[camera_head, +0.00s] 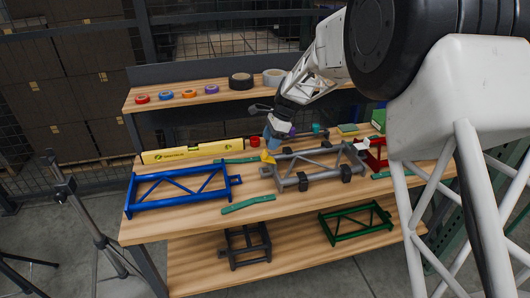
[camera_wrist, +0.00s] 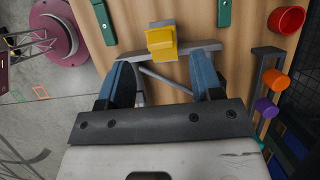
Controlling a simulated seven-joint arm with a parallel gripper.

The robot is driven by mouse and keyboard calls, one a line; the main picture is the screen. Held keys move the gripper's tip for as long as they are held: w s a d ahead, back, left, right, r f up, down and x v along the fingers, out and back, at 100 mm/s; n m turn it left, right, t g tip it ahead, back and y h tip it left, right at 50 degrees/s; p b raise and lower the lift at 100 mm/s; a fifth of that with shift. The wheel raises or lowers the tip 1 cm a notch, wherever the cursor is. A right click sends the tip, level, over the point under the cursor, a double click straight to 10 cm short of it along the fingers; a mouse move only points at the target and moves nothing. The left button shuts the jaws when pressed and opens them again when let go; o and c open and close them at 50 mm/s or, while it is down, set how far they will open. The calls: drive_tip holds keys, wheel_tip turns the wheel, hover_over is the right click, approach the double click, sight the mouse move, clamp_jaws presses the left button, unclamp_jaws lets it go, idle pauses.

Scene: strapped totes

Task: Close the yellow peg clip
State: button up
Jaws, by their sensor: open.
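The yellow peg clip (camera_wrist: 162,42) sits on the left end of a grey truss frame. In the head view the yellow clip (camera_head: 267,157) is small, and I cannot tell whether it is open or closed. My gripper (camera_wrist: 160,68) has its two blue fingers spread with nothing held between them. The clip lies just beyond the fingertips, centred between them in the wrist view. In the head view my gripper (camera_head: 272,140) is just above the clip. The grey frame (camera_head: 310,170) lies on the upper bench top, partly hidden by the fingers in the wrist view.
A blue frame (camera_head: 180,188) lies left of the grey one, with green strips (camera_head: 248,203) between. A yellow level (camera_head: 192,151) and red cup (camera_head: 255,141) lie behind. A red frame (camera_head: 376,154) is at right. Tape rolls (camera_head: 241,82) line the upper shelf.

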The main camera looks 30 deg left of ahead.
sight(265, 151)
drive_tip(key=shift+x, duration=2.8)
drive_tip(key=shift+c, duration=0.4)
drive_tip(key=c, duration=0.9)
drive_tip(key=shift+o, duration=0.2)
drive_tip(key=shift+s+a+f+t+h, duration=0.35)
drive_tip(key=shift+s+f+t+h, duration=0.2)
drive_tip(key=shift+t+h, duration=0.35)
drive_tip(key=shift+s+a+f+t+h, duration=0.15)
drive_tip(key=shift+a+f+t+h, duration=0.1)
drive_tip(key=shift+f+t+h, duration=0.4)
drive_tip(key=shift+r+h, duration=0.15)
drive_tip(key=shift+h, duration=0.1)
drive_tip(key=o, duration=0.9)
drive_tip(key=shift+o, duration=0.2)
drive_tip(key=shift+r, duration=0.15)
